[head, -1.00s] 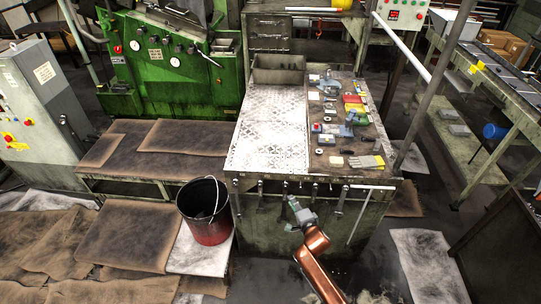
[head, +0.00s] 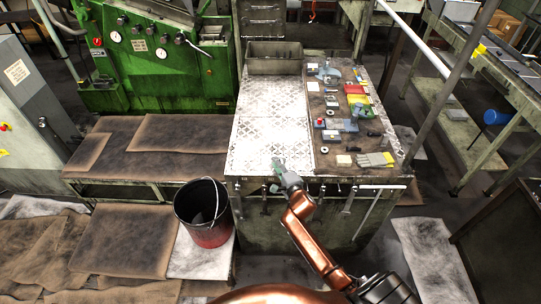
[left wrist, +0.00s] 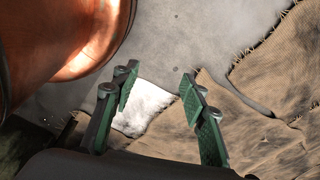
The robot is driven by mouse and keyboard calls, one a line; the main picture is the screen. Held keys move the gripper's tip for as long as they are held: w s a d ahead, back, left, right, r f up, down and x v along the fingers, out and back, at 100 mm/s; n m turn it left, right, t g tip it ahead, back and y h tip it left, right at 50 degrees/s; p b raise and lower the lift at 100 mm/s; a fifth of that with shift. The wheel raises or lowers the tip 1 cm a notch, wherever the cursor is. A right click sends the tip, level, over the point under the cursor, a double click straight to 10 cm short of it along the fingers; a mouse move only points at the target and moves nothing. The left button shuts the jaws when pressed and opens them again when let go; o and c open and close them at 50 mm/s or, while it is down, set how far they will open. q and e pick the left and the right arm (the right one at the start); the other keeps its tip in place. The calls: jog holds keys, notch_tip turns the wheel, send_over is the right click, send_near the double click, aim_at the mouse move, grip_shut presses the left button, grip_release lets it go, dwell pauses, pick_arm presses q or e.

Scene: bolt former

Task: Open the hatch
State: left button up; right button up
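No hatch can be made out for certain. The green machine (head: 160,62) stands at the back left, with gauges, knobs and a lever on its front; its top is cut off by the picture edge. My right gripper (head: 277,166) is over the front edge of the metal-topped workbench (head: 268,105), well apart from the machine; its fingers are too small to judge. My left gripper is outside the head view. In the left wrist view, my left gripper (left wrist: 158,82) has its green fingers spread and empty above the floor.
A black and red bucket (head: 208,226) stands left of the workbench. A low brown-covered platform (head: 140,160) lies before the machine. Small tools and parts cover the workbench's right side; its left half is clear. A grey cabinet (head: 30,110) stands at far left.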

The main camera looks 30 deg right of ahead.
jog(key=x, duration=0.4)
jog(key=shift+d+f, duration=0.1)
jog(key=shift+d, duration=0.25)
jog(key=shift+w+d, duration=0.1)
jog(key=shift+w, duration=0.2)
jog(key=shift+w+f, duration=0.1)
jog(key=shift+w, duration=0.2)
pick_arm(q)
jog(key=shift+s+a+f, duration=0.1)
jog(key=shift+s+f, duration=0.1)
jog(key=shift+s, duration=0.95)
pick_arm(e)
grip_shut()
